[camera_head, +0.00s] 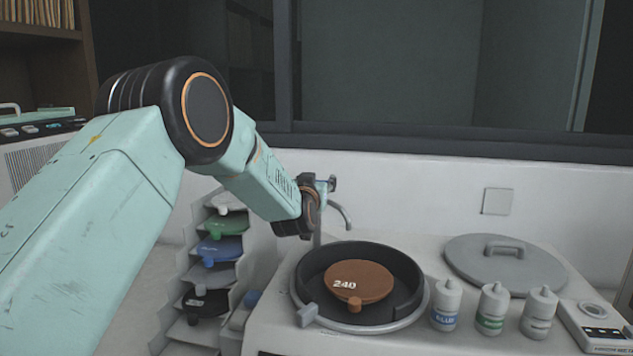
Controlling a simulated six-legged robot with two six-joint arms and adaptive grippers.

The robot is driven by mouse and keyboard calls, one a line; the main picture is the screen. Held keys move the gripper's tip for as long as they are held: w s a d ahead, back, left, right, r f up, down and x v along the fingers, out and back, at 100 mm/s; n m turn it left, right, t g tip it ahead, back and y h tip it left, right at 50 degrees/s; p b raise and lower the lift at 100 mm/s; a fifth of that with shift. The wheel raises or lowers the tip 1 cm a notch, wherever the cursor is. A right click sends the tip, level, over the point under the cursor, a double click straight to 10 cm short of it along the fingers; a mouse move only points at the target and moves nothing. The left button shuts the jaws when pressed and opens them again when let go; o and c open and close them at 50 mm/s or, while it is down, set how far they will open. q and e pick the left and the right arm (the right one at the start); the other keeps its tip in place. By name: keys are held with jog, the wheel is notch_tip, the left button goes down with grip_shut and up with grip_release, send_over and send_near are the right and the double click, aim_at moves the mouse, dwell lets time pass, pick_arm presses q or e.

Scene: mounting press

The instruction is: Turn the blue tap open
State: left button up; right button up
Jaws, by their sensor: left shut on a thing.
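The tap stands at the back left of the round basin. Its grey curved spout (342,211) reaches right, and its upright pipe (317,236) rises behind the basin rim. My left gripper (322,184) is at the top of the tap, shut on the tap's handle. The gripper and wrist hide most of the handle, so its blue colour and turn angle are hard to tell. No water shows at the spout. My right gripper is not in view.
The black basin (413,288) holds a brown disc (360,281) marked 240. A grey lid (548,272) lies right of it, behind several bottles (492,309) and a small device (597,325). A rack of coloured discs (222,248) stands left, close under my left arm.

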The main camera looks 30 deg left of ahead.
pick_arm(q)
jog(key=shift+d+r+y, duration=0.1)
jog(key=shift+r+y, duration=0.05)
jog(key=shift+y, duration=0.15)
jog(key=shift+r+n+g+y+p, duration=0.1)
jog(key=shift+n+g+y+p, duration=1.25)
jog(key=shift+n+y, duration=0.65)
jog(key=shift+n+g+y+p, duration=0.7)
jog(key=shift+g+y, duration=0.05)
jog(key=shift+y, duration=0.85)
jog(key=o, duration=1.2)
jog(key=shift+w+f, duration=0.1)
jog(key=shift+f, duration=0.1)
